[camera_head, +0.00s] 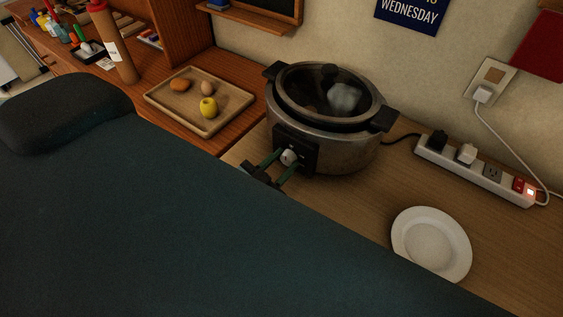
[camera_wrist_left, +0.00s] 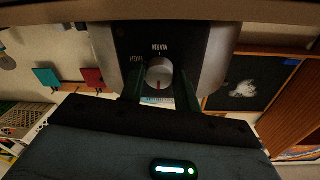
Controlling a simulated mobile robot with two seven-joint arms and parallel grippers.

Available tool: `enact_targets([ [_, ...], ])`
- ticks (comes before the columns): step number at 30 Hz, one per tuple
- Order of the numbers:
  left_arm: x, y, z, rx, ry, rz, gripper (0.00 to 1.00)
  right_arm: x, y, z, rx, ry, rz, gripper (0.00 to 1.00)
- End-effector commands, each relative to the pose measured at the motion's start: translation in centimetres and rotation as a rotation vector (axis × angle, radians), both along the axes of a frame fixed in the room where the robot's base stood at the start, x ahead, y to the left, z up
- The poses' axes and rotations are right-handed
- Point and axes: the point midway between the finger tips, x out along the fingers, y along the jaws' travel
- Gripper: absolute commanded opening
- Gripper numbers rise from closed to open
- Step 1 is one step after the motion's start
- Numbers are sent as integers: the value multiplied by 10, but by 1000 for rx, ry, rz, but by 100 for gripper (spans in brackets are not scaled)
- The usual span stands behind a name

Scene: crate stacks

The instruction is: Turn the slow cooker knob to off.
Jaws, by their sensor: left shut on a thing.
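The slow cooker (camera_head: 330,140) stands on the wooden counter with its glass lid on. Its dark control panel (camera_head: 312,157) faces me and bears a round light knob (camera_head: 289,157). My left gripper (camera_head: 282,164) reaches the panel, its green fingers shut on either side of the knob. In the left wrist view the knob (camera_wrist_left: 159,75) sits between the fingertips (camera_wrist_left: 159,88). The lettering is upside down there, with WARM above the knob and HIGH to its left. A red mark on the knob points down in that picture, away from WARM. My right gripper is not in view.
A white plate (camera_head: 431,245) lies right of the cooker. A power strip (camera_head: 473,170) with plugs and a lit red switch lies behind it by the wall.

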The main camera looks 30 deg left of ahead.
Motion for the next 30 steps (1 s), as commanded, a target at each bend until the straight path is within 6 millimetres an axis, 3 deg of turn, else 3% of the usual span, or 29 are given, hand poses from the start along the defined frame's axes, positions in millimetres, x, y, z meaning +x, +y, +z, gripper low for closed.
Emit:
enact_targets([
  [20,0,0,0,-60,4,0,9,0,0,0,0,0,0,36],
  [21,0,0,0,-60,4,0,37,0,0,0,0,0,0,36],
  [25,0,0,0,-59,4,0,54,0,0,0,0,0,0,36],
  [30,0,0,0,-58,4,0,54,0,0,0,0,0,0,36],
])
